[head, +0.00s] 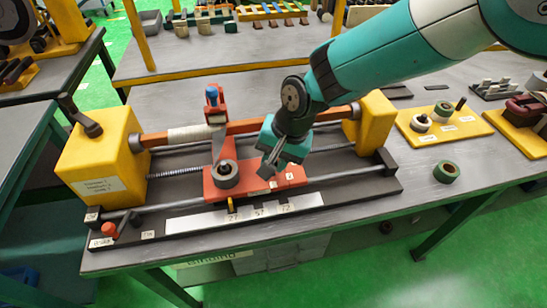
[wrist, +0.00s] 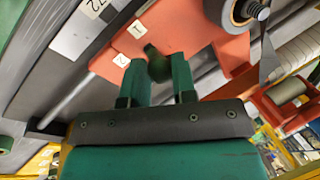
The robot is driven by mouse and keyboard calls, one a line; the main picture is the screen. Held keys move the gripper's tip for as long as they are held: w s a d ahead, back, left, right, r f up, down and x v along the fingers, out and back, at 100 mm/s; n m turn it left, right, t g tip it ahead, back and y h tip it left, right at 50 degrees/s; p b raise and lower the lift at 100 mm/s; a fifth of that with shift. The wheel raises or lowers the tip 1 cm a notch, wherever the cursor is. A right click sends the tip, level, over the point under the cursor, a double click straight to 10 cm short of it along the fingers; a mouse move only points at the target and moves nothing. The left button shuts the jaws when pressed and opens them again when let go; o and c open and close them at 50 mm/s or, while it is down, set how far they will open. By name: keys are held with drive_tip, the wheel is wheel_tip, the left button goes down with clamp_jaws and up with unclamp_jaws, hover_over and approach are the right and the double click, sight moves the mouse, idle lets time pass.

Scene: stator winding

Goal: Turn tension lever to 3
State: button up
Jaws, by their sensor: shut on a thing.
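My gripper (head: 268,172) reaches down over the right part of the red carriage (head: 222,185). In the wrist view, the gripper (wrist: 158,80) is shut on a dark green knob, the tension lever (wrist: 157,63). The lever's lower part and its pivot are hidden by the fingers. White number labels lie on the carriage in the wrist view: label 1 (wrist: 136,28) is beyond the knob, and label 2 (wrist: 121,60) is just left of it. Label 3 cannot be made out. The lever is hidden behind my gripper in the head view.
A grey roller (head: 225,174) and a blue-topped red post (head: 213,100) stand left of my gripper. A wrapped bar (head: 195,133) runs behind between yellow housings (head: 100,150). A numbered white scale (head: 245,212) lies in front. A green ring (head: 446,172) lies on the bench at right.

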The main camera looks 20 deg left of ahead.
drive_tip(key=n, duration=0.1)
drive_tip(key=w+n, duration=0.1)
drive_tip(key=shift+d+n+g, duration=0.4)
drive_tip(key=n, duration=0.1)
drive_tip(key=w+n, duration=0.1)
drive_tip(key=n, duration=0.1)
drive_tip(key=n+g+h, duration=0.1)
drive_tip(key=shift+w+d+n, duration=0.25)
drive_tip(key=shift+d+n, duration=0.05)
drive_tip(key=shift+d, duration=0.1)
drive_tip(key=n, duration=0.1)
drive_tip(key=w+n, duration=0.1)
drive_tip(key=n, duration=0.1)
drive_tip(key=n+h, duration=0.1)
drive_tip(key=shift+w+g, duration=0.35)
drive_tip(key=shift+g, duration=0.05)
drive_tip(key=shift+w+a+n+h, duration=0.1)
drive_tip(key=shift+w+n+h, duration=0.2)
drive_tip(key=shift+n, duration=0.7)
drive_tip(key=shift+w+a+n+h, duration=0.1)
drive_tip(key=shift+w+n+h, duration=0.2)
drive_tip(key=shift+n, duration=0.7)
drive_tip(key=shift+w, duration=0.1)
drive_tip(key=o, duration=0.9)
